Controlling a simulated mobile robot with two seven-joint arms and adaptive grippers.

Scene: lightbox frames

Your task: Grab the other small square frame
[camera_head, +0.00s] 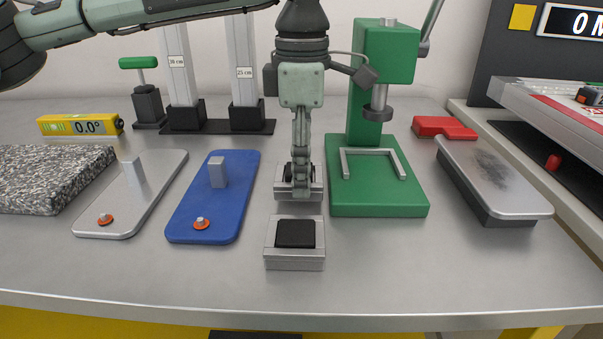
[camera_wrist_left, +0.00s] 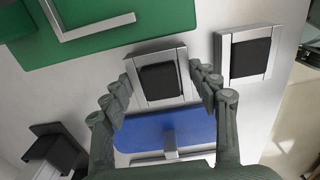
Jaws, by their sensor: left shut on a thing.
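Two small square silver frames with dark centres sit in a front-to-back line on the metal bench. My left gripper (camera_head: 301,184) points straight down and is shut on the rear square frame (camera_head: 283,189). In the left wrist view its fingers lie on two opposite sides of that rear frame (camera_wrist_left: 160,54). The other square frame (camera_head: 295,261) sits apart, just in front of the gripper, and nothing holds it. It also shows at the upper right of the left wrist view (camera_wrist_left: 236,81). In the head view the fingers hide part of the rear frame. My right gripper is not in view.
A green press (camera_head: 379,198) stands close right of the held frame. A blue plate (camera_head: 205,213) and a silver plate (camera_head: 120,220) lie to the left. A grey slab-topped block (camera_head: 490,175) is at the right. The bench front is clear.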

